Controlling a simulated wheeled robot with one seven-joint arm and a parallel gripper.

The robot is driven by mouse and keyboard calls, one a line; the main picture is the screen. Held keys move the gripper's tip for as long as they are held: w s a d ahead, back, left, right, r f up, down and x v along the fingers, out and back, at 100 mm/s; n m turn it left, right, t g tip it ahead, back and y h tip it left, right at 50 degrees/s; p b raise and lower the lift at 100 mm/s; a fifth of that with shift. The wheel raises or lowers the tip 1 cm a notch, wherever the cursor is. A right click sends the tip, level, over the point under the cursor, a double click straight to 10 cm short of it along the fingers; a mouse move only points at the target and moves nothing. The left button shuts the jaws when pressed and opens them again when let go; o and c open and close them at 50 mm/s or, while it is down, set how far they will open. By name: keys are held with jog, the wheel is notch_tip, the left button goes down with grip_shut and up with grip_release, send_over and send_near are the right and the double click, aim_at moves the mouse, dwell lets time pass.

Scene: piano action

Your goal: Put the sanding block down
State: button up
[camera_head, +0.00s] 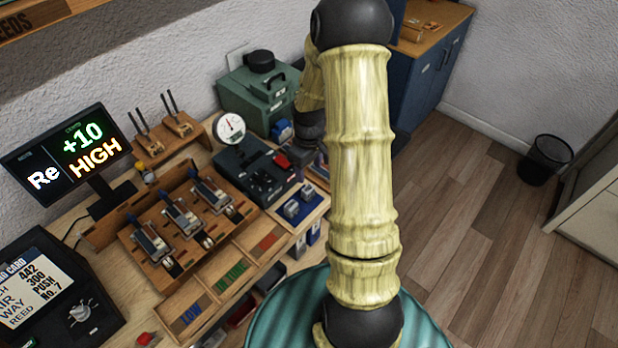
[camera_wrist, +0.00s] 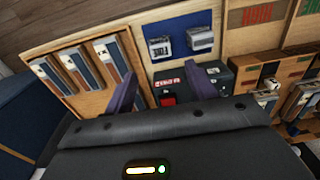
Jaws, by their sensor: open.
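Two small grey-blue blocks sit side by side on a blue pad (camera_wrist: 183,27) in the wrist view: a lettered block (camera_wrist: 160,48) and a greyer block (camera_wrist: 199,39). They look like sanding blocks, but I cannot tell which one the task names. In the head view the same pair (camera_head: 298,205) sits on the blue pad near the bench's front edge. My gripper (camera_wrist: 170,75) is open, its two dark fingers apart with nothing held between them. The blocks lie beyond the fingertips, apart from them. My arm hides most of the gripper in the head view.
A dark box with a red button (camera_wrist: 168,99) lies below the fingers. A wooden rack (camera_wrist: 71,92) of several flat tools is at left. The reed fixture (camera_head: 185,225), dial gauge (camera_head: 229,128) and display (camera_head: 66,158) stand on the bench.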

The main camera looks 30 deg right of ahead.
jog(key=shift+r, duration=0.8)
jog(key=s+a+r+m+t, duration=0.2)
jog(key=s+a+r+m, duration=0.2)
jog(key=s+a+r, duration=0.7)
jog(key=s+a, duration=0.1)
jog(key=a, duration=0.1)
jog(key=shift+a+r+t, duration=0.2)
jog(key=shift+a+t, duration=0.1)
jog(key=shift+a, duration=0.05)
jog(key=shift+o, duration=0.4)
jog(key=shift+s, duration=0.1)
